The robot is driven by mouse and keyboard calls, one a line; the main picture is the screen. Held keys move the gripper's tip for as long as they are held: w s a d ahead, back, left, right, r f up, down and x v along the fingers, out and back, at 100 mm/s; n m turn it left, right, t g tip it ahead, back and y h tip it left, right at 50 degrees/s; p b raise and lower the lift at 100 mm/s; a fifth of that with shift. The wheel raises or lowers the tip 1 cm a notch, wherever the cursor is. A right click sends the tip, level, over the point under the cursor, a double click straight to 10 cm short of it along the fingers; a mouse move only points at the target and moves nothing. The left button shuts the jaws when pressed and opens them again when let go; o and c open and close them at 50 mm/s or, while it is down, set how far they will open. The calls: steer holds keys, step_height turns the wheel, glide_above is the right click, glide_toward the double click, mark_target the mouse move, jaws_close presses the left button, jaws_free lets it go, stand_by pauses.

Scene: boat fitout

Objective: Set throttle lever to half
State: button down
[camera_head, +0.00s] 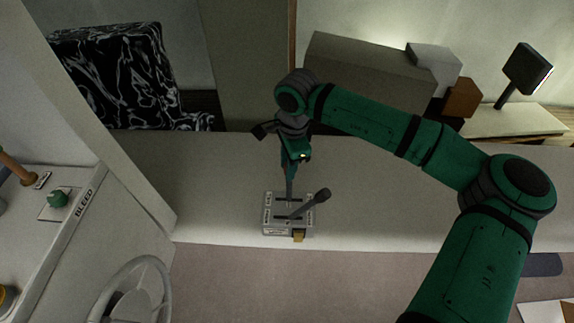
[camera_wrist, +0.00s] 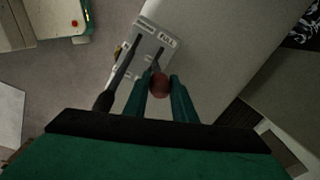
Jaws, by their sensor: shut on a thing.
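The throttle box (camera_head: 269,222) is a light grey unit with two slots, standing at the front edge of the long counter; its labelled plate also shows in the wrist view (camera_wrist: 147,42). One lever with a dark knob (camera_head: 322,194) leans to the right from the front slot; it shows at the left in the wrist view (camera_wrist: 105,101). A second lever (camera_head: 290,187) rises from the rear slot, and its reddish knob (camera_wrist: 159,82) is between my fingers. My gripper (camera_head: 291,165) is shut on this red-knobbed lever. Which label each lever points at is too small to read.
A white wall and side panel with a green knob marked BLEED (camera_head: 57,198) and a grey wheel (camera_head: 135,295) stand at the left. Grey boxes (camera_head: 370,75) and a dark lamp (camera_head: 527,68) stand behind. The counter (camera_head: 390,215) beside the throttle box is clear.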

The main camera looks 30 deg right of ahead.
steer(key=c, duration=1.5)
jaws_free()
steer(key=shift+w, duration=0.2)
steer(key=shift+s, duration=0.1)
steer(key=shift+r, duration=0.1)
steer(key=r, duration=0.7)
steer(key=s+r, duration=0.1)
steer(key=r, duration=0.2)
steer(key=shift+d+r, duration=0.15)
steer(key=shift+r, duration=0.2)
steer(key=shift+s, duration=0.1)
